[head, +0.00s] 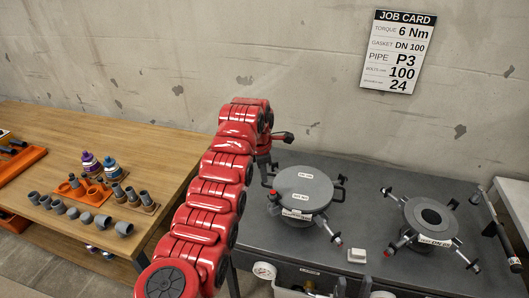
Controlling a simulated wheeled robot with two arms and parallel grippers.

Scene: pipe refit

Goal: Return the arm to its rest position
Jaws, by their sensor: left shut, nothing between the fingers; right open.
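My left arm (207,195), red and segmented, rises from the bottom left and bends over at its top end. My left gripper (268,180) hangs below that bend, shut and empty, at the left side of the grey round lid (303,187) on the dark bench. Its fingertips are small and partly hidden, and I cannot tell whether they touch anything. My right gripper is not in view.
A flange (430,218) with clamp arms stands on the dark bench (375,195); a white block (357,256) lies in front. A black tool (503,240) is at the right edge. The wooden table (140,150) holds grey pipe fittings (90,217). A job card (398,52) hangs on the wall.

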